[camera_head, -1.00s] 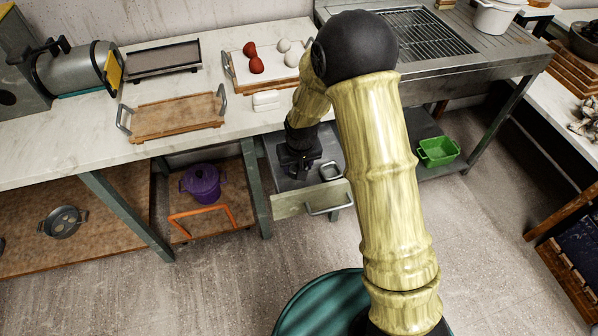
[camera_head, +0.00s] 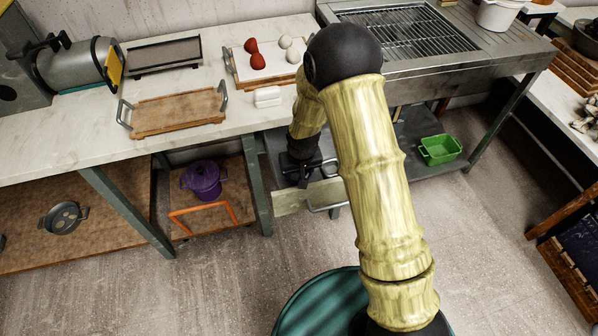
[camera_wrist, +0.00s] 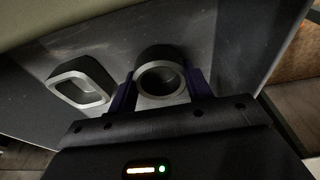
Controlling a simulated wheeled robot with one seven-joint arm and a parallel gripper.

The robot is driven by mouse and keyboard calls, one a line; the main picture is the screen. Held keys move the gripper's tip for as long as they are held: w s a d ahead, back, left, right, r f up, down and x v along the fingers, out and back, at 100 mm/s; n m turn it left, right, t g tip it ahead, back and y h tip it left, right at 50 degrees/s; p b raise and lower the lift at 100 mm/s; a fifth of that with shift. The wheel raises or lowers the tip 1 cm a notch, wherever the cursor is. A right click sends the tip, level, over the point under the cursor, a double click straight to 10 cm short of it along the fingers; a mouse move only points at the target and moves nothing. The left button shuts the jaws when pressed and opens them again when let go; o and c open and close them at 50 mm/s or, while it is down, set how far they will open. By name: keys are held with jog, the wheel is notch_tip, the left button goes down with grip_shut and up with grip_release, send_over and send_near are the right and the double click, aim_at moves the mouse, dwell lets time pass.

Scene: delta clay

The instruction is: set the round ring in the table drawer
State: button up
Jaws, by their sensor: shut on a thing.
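The round ring (camera_wrist: 158,54), dark outside with a pale metal rim, sits between the two fingers of my gripper (camera_wrist: 162,88) in the wrist view. My gripper is shut on it. In the head view my gripper (camera_head: 304,170) is down inside the open table drawer (camera_head: 292,201), low over its grey floor. The round ring cannot be made out there. Whether the ring touches the drawer floor is hard to tell.
A square ring (camera_wrist: 78,83) lies on the drawer floor, left of the round ring in the wrist view. The countertop above holds a wooden tray (camera_head: 172,113) and a white block (camera_head: 267,97). A table leg (camera_head: 257,190) stands left of the drawer.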

jog(key=shift+f, duration=0.15)
jog(key=o, duration=1.1)
jog(key=shift+o, duration=0.2)
notch_tip(320, 180, up, 12)
jog(key=s+p, duration=0.1)
jog(key=s, duration=0.1)
jog(key=shift+d, duration=0.3)
jog(key=shift+s, duration=0.1)
